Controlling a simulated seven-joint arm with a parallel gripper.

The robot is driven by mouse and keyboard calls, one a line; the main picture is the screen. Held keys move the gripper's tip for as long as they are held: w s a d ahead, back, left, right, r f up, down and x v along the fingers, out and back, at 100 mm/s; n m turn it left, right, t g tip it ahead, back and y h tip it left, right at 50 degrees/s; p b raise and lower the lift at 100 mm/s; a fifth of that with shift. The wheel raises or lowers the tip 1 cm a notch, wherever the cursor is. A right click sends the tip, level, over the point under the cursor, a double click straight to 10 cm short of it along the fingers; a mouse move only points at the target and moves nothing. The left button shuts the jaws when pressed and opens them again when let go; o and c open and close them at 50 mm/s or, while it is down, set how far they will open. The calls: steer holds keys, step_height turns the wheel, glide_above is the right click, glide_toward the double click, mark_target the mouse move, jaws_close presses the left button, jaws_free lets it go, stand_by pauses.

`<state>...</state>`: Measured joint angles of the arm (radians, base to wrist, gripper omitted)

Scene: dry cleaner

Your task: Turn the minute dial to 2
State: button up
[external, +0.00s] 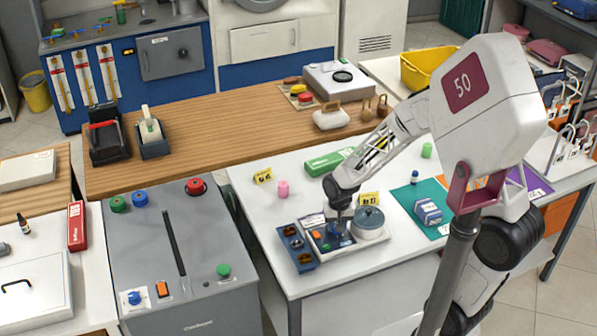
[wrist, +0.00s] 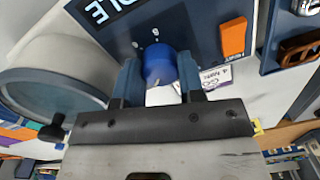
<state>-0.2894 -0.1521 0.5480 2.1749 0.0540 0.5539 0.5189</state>
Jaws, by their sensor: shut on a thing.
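The blue minute dial (wrist: 158,66) sits on a dark blue control panel (wrist: 190,25). In the wrist view my gripper (wrist: 160,78) has one finger on each side of the dial and is shut on it. Small white marks show on the panel above the dial; the dial's pointer and most of its scale are hidden or unreadable. In the external view the panel (external: 317,247) lies on the white table, and my gripper (external: 338,226) points down over it, covering the dial.
An orange switch (wrist: 233,38) is right of the dial in the wrist view. Free white table lies in front.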

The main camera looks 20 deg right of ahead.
stand_by(0.4)
steer(key=o, duration=0.9)
steer(key=shift+d+r, duration=0.1)
steer(key=shift+r, duration=3.85)
steer(key=shift+s+d+r, duration=0.1)
steer(key=shift+d+r, duration=0.05)
steer(key=s+d+r+n, duration=0.1)
steer(key=s+d+r, duration=0.4)
steer(key=s+r, duration=0.1)
steer(key=s+d+r+n+t, duration=0.1)
steer(key=s+d+r, duration=0.4)
steer(key=s+r, duration=0.1)
steer(key=s+d+r+n+t, duration=0.1)
steer(key=s+d+r, duration=0.3)
steer(key=s+r, duration=0.2)
steer(key=shift+s+d+r+h, duration=0.1)
steer(key=shift+s+d+h, duration=0.2)
steer(key=shift+d, duration=0.1)
